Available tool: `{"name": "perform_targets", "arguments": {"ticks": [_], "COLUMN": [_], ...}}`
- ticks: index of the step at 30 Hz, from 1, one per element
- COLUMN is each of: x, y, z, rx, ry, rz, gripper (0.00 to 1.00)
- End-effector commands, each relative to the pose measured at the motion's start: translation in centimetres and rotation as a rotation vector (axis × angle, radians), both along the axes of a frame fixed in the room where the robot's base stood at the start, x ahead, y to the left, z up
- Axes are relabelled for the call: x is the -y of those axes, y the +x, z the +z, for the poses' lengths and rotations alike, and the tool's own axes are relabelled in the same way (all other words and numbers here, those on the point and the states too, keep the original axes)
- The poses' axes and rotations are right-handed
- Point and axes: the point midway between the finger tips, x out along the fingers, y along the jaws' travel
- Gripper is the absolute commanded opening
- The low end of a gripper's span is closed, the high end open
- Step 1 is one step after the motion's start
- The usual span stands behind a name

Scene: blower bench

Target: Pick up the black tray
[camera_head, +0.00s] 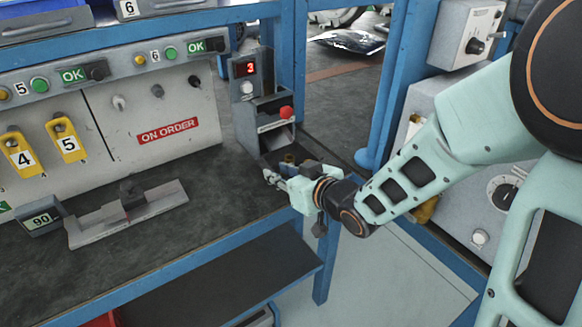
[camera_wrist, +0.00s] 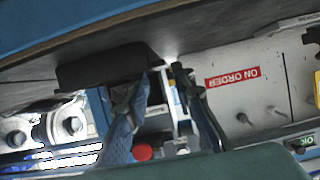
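The black tray (camera_head: 277,157) sits at the foot of the grey dispenser with the red button, at the right end of the bench, and is partly hidden by my gripper. Small brass-coloured pieces show at it. In the wrist view, which is turned over, a dark block that looks like the tray (camera_wrist: 105,66) lies left of the fingertips. My gripper (camera_head: 286,172) is at the front of the dispenser, close to the tray. In the wrist view my gripper (camera_wrist: 162,74) has its fingers apart, with a gap between the tips. Whether a finger touches the tray is unclear.
The dispenser (camera_head: 268,115) has a red button (camera_head: 286,112) and a display reading 3. A blue post (camera_head: 385,90) stands to the right. A metal fixture (camera_head: 128,213) and a 90 display (camera_head: 42,216) lie left on the bench. The bench between is clear.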

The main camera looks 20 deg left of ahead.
Motion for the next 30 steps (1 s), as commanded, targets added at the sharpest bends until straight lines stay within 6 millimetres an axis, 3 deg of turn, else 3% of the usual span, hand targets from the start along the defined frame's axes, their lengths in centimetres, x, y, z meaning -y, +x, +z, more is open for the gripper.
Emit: {"name": "perform_targets", "arguments": {"ticks": [12,22,28,30], "x": [-3.7,-4.2,-4.1,-4.1], "y": [2.8,3.3,3.3,3.3], "z": [-1.9,-2.0,-2.0,-2.0], "rx": [0.002,0.002,0.002,0.002], "ry": [0.0,0.0,0.0,0.0], "rz": [0.002,-0.001,-0.001,-0.001], "gripper": [0.23,0.23,0.01,0.0]}}
